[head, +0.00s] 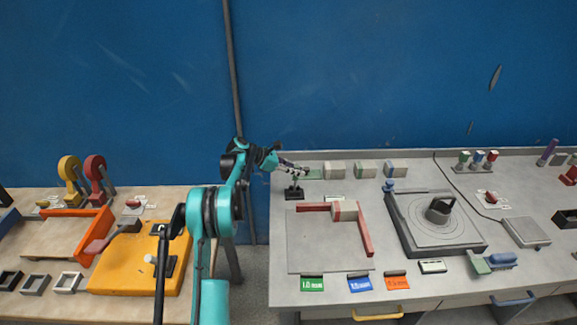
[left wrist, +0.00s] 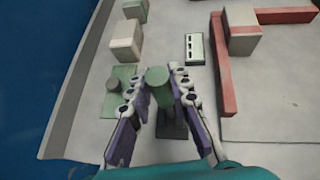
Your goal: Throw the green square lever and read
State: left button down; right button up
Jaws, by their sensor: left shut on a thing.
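A green lever with a rounded green head (left wrist: 157,76) stands on a small dark base (head: 294,193) at the left end of the grey table. My left gripper (head: 291,168) reaches it from the left. In the left wrist view its fingers (left wrist: 158,92) lie on both sides of the green lever and are shut on it. The lever's square shape cannot be made out. A small pale panel with dark marks (left wrist: 195,49) lies flat to its right; it also shows in the head view (head: 334,198), too small to read. My right gripper is not in view.
A green plate with a dark knob (left wrist: 118,92) lies just left of the lever. Pale blocks (head: 335,170) line the table's back. A grey board with red bars (head: 308,248) lies in front. A dark-framed dial plate (head: 434,222) stands to the right. The blue wall is close behind.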

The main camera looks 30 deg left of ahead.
pick_arm(q)
jog(key=shift+w+d+f+g+y+p, duration=0.25)
jog(key=shift+w+d+g+y+p, duration=0.25)
jog(key=shift+d+y, duration=0.25)
jog(key=shift+w+d+f+g+y+p, duration=0.3)
jog(key=shift+w+d+g+y+p, duration=0.2)
jog(key=shift+d+y, duration=0.25)
jog(key=shift+w+d+f+g+y+p, duration=0.25)
jog(key=shift+w+d+g+y+p, duration=0.15)
jog(key=shift+d+g+y, duration=0.3)
jog(key=c, duration=1.4)
grip_release()
jog(key=shift+d+f, duration=0.1)
jog(key=shift+o, duration=0.2)
jog(key=v, duration=1.2)
jog(key=shift+d, duration=0.1)
